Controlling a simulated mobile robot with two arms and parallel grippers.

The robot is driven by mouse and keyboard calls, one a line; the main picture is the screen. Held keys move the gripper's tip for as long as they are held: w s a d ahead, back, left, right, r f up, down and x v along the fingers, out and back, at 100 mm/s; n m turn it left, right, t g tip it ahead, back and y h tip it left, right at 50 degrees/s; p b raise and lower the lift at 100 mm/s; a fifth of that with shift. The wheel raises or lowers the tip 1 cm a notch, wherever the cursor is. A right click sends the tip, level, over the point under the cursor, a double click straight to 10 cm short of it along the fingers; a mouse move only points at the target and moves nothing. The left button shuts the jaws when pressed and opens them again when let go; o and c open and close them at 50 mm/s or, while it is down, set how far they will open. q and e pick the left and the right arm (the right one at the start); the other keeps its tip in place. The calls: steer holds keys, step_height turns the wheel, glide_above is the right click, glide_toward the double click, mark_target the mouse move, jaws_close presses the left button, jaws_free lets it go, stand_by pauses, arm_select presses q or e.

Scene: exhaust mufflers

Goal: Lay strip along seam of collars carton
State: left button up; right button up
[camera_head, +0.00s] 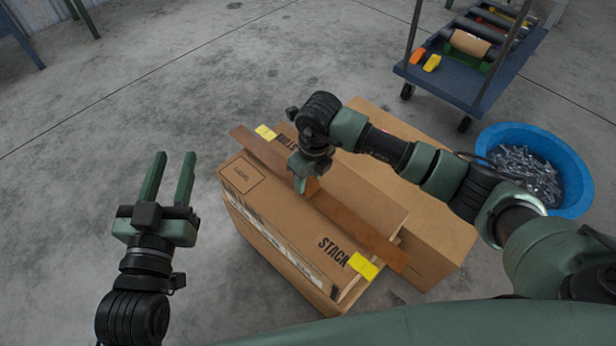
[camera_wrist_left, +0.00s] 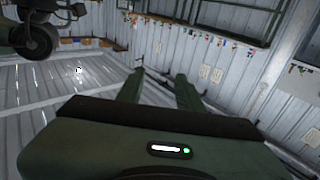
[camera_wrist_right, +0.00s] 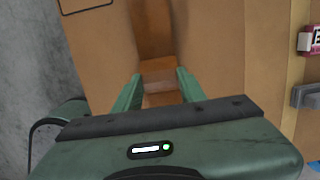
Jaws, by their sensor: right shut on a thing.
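The carton (camera_head: 268,222) stands on the floor in the head view, with dark lettering on its top, one word reading STACK. Yellow patches mark its far end (camera_head: 266,132) and near end (camera_head: 363,266). My left gripper (camera_head: 168,180) is open and empty, left of the carton.
Another brown carton (camera_head: 437,226) stands against the right side. A blue tub (camera_head: 575,187) of metal fasteners is at the right. A blue cart (camera_head: 452,82) carrying a brown roll and small coloured items is at upper right.

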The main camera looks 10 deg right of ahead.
arm_select(q)
steer(key=shift+r, duration=0.15)
arm_select(e)
steer(key=shift+f, duration=0.1)
arm_select(q)
steer(key=shift+r+t, duration=0.3)
steer(key=shift+r, duration=0.05)
steer(key=shift+s+d+r+t+b, duration=0.15)
steer(key=shift+r+t+b, duration=0.25)
steer(key=shift+r, duration=0.45)
arm_select(e)
steer(key=shift+f, duration=0.4)
arm_select(q)
steer(key=shift+r+t, duration=0.3)
arm_select(e)
steer(key=o, duration=1.4)
arm_select(q)
steer(key=shift+r, duration=0.15)
